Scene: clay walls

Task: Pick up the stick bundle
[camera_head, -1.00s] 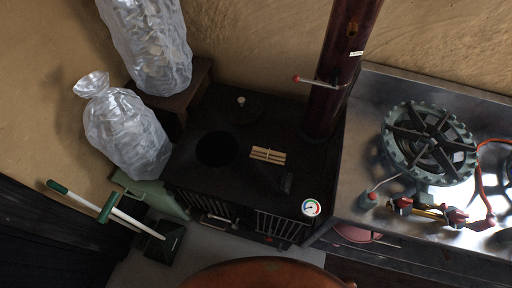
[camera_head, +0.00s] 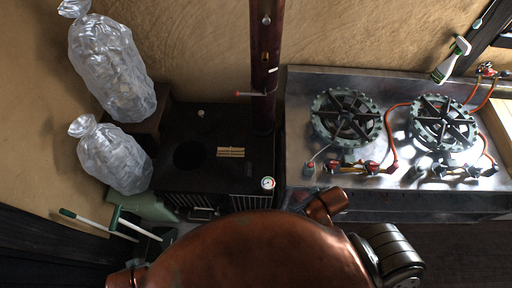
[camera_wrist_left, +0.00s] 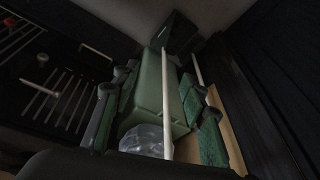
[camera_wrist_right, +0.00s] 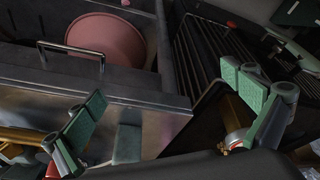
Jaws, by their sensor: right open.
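The stick bundle (camera_head: 231,152) is a small group of pale wooden sticks. In the head view it lies flat on the black stove top (camera_head: 188,184), right of a round dark opening. Neither gripper shows in the head view. In the left wrist view, my left gripper (camera_wrist_left: 157,115) has its green-padded fingers wide apart, with a pale handle and a green bin seen beyond them. In the right wrist view, my right gripper (camera_wrist_right: 165,92) is open with nothing between its pads. The bundle does not show in either wrist view.
A dark stovepipe (camera_head: 265,70) rises behind the stove, with a red-tipped handle. Clear plastic bags (camera_head: 112,158) stand at left. A steel counter (camera_head: 300,95) with two gas burners (camera_head: 346,117) is at right. A pink round container (camera_wrist_right: 106,40) shows in the right wrist view.

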